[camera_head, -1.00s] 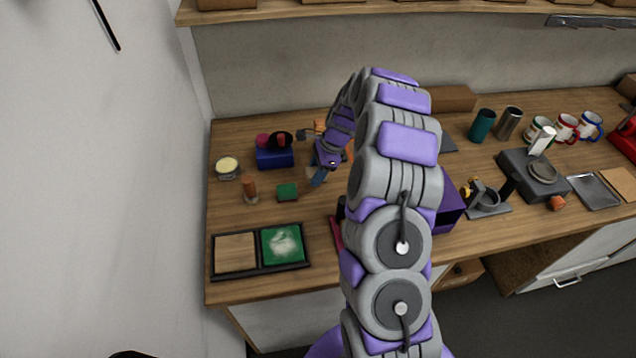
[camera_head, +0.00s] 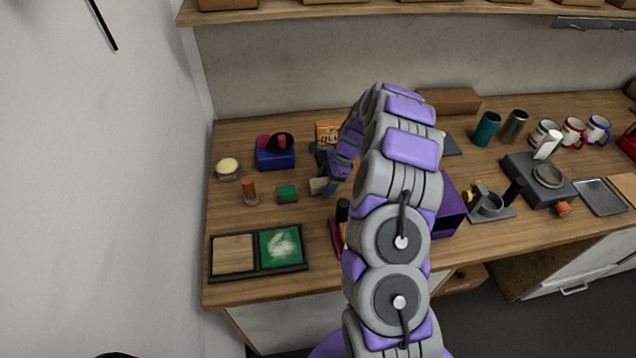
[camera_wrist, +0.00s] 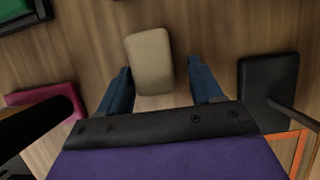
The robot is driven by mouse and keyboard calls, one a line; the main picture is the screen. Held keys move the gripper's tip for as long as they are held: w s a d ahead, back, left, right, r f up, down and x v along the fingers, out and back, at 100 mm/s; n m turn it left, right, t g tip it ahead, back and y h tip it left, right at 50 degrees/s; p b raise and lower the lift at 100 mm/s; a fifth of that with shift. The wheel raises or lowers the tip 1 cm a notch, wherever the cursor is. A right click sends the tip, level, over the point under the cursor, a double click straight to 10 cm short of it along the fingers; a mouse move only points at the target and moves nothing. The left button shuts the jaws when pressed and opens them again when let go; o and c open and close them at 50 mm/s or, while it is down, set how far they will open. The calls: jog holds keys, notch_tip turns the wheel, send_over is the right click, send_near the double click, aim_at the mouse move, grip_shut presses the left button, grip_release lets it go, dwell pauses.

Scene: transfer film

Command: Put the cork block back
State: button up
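The tan block, which looks like the cork block (camera_head: 318,186), lies on the wooden counter left of my gripper. In the wrist view the tan block (camera_wrist: 150,60) lies between and slightly beyond the two blue fingers. My gripper (camera_wrist: 160,72) is open, with a visible gap on either side of the block. In the head view my gripper (camera_head: 331,187) is low over the counter and partly hidden by my arm. A black-framed tray (camera_head: 258,270) at the front left has a bare wooden half and a green half with a whitish smear.
A green block (camera_head: 287,193) and a brown-topped cylinder (camera_head: 249,192) stand left. A blue box (camera_head: 275,158) is behind them. A dark pad (camera_wrist: 266,90) lies right in the wrist view, a pink item (camera_wrist: 48,98) left. A purple box (camera_head: 451,208) stands right of my arm.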

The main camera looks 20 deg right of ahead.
jog(key=shift+o, duration=0.4)
jog(key=shift+d+f, duration=0.15)
jog(key=shift+d, duration=1.05)
jog(key=shift+s+a, duration=0.15)
jog(key=shift+a, duration=0.3)
jog(key=shift+a+r, duration=0.2)
jog(key=shift+a, duration=1.05)
jog(key=d+r, duration=0.1)
jog(key=d, duration=0.1)
jog(key=d+r, duration=0.1)
jog(key=r, duration=0.1)
jog(key=shift+d+p, duration=0.3)
jog(key=shift+d, duration=0.1)
notch_tip(320, 180, up, 8)
jog(key=d+p, duration=0.1)
jog(key=s+a+r+n+g+h, duration=0.1)
jog(key=s+a+r+n+g, duration=0.1)
jog(key=s+a+r+n, duration=1.15)
jog(key=s+a+r+n+h, duration=0.1)
jog(key=s+n+h, duration=0.2)
jog(key=s, duration=2.5)
jog(key=n, duration=0.3)
jog(key=shift+s+a+n+g, duration=0.15)
jog(key=shift+a+n+g, duration=0.1)
jog(key=shift+n+g, duration=0.1)
